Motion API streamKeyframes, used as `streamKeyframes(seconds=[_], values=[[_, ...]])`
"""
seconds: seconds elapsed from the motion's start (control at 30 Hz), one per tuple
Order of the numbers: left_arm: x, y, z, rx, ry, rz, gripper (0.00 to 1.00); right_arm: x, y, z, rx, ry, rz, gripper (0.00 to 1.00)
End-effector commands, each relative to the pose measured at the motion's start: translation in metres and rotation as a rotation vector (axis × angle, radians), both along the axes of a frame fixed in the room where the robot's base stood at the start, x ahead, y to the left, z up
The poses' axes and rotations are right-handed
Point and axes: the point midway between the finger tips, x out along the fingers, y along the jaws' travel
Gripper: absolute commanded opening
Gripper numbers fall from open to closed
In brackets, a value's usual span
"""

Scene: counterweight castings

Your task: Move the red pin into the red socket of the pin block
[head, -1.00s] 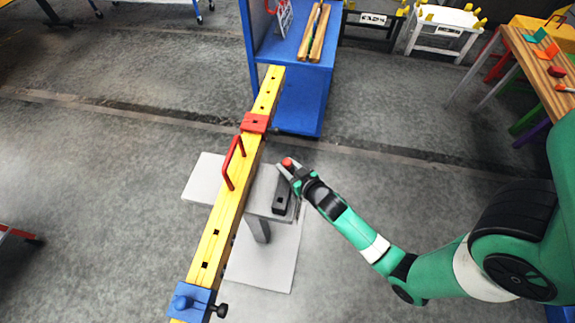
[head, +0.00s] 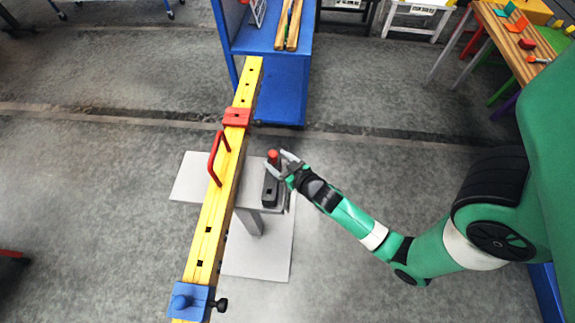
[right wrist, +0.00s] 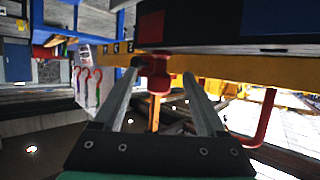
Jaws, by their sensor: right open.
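The dark pin block (head: 268,192) lies on the grey stand. The red pin (head: 272,156) stands upright at the block's far end. In the right wrist view, which looks upside down, the red pin (right wrist: 158,78) meets a red patch (right wrist: 150,22) on the dark block (right wrist: 240,18), which I take for the red socket; its seating depth is hidden. My right gripper (head: 278,163) is open, with its fingertips on either side of the pin. In the wrist view, the pin shows between the tips with gaps on both sides. My left gripper is out of view.
A yellow beam (head: 207,228) with a red handle (head: 213,165), red block (head: 237,117) and blue clamp (head: 188,302) runs just left of the pin block. A blue cart (head: 272,90) stands behind.

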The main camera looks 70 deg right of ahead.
Motion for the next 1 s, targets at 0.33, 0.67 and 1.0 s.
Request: streamKeyframes(seconds=[0.33,0.67,1.0], values=[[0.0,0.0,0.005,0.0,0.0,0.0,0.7,-0.058,0.041,0.029,-0.001,0.002,0.004,0.73],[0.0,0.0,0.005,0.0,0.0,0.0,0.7,-0.068,0.047,0.035,-0.001,-0.002,0.0,0.73],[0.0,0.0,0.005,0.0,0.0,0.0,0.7,-0.068,0.047,0.035,-0.001,0.0,0.0,0.73]])
